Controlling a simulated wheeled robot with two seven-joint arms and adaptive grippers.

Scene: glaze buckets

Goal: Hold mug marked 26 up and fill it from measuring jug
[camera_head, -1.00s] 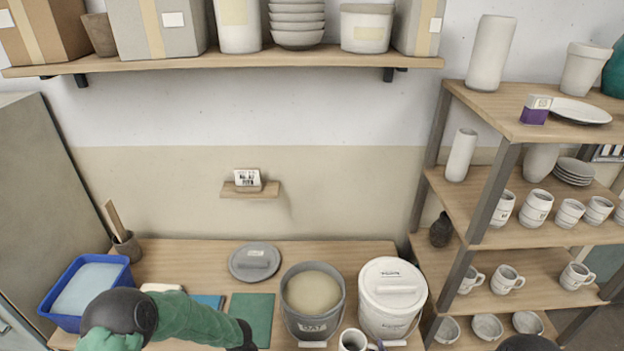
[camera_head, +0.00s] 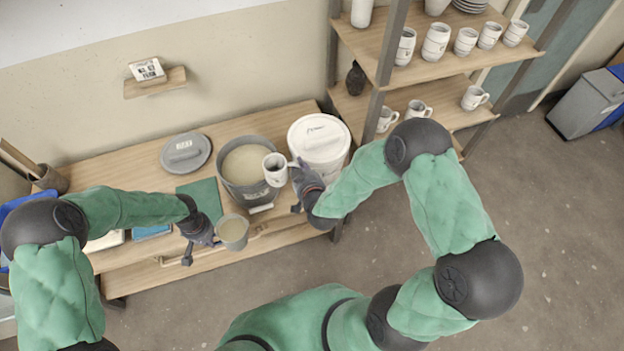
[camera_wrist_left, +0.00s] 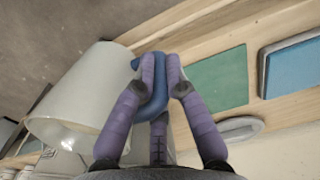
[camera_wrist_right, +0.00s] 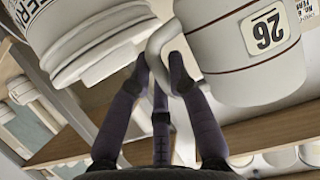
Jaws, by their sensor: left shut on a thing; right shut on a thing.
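The white mug marked 26 (camera_head: 275,170) is held up by its handle in my right gripper (camera_head: 300,176), in front of the grey bucket and the white lidded bucket. In the right wrist view the mug (camera_wrist_right: 236,60) shows its 26 label, and the fingers close on its handle. The measuring jug (camera_head: 232,233) hangs in my left gripper (camera_head: 215,238), which is shut on its handle. The jug holds pale liquid and is near upright, lower and left of the mug. In the left wrist view the jug (camera_wrist_left: 85,95) has a blue handle (camera_wrist_left: 157,85).
An open grey bucket (camera_head: 225,185) of pale glaze stands on the bench, with a white lidded bucket (camera_head: 318,140) to its right. A grey lid (camera_head: 186,152) and green mat (camera_head: 203,197) lie left. Shelves with several mugs (camera_head: 437,40) stand at right.

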